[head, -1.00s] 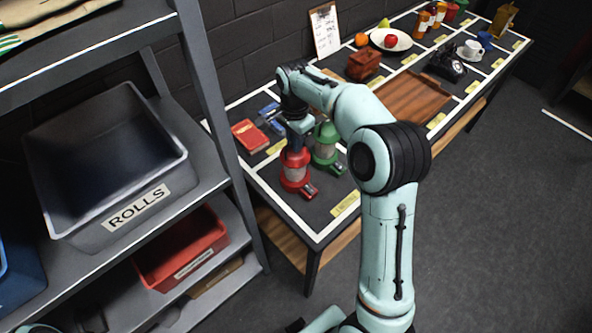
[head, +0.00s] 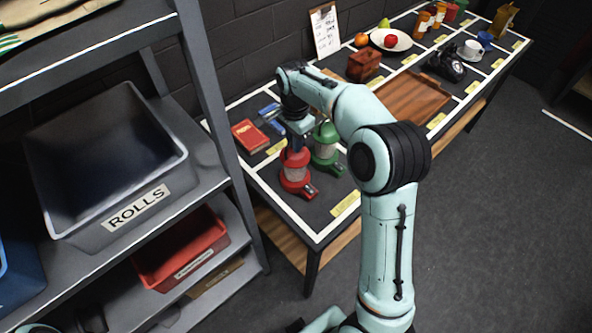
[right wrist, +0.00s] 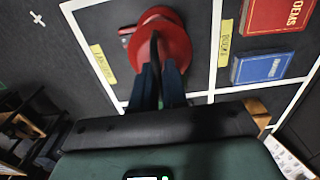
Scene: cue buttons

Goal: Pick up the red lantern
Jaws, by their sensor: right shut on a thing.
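The red lantern (head: 295,172) stands upright at the near end of the display table (head: 262,182), and looks to be resting on it. My right gripper (head: 296,143) comes down on it from above and is shut on its top part. In the right wrist view, the red lantern (right wrist: 160,38) lies straight ahead, with the fingers (right wrist: 157,75) closed around its handle. A green lantern (head: 325,150) stands just behind and to the right of it, close by. My left gripper is not in view.
A red book (head: 250,135) and blue books (head: 270,113) lie left of the lanterns. A wooden tray (head: 412,98), a brown box (head: 364,65) and a black telephone (head: 446,66) stand farther along. The shelf (head: 208,85) with a grey ROLLS bin (head: 75,225) is close on the left.

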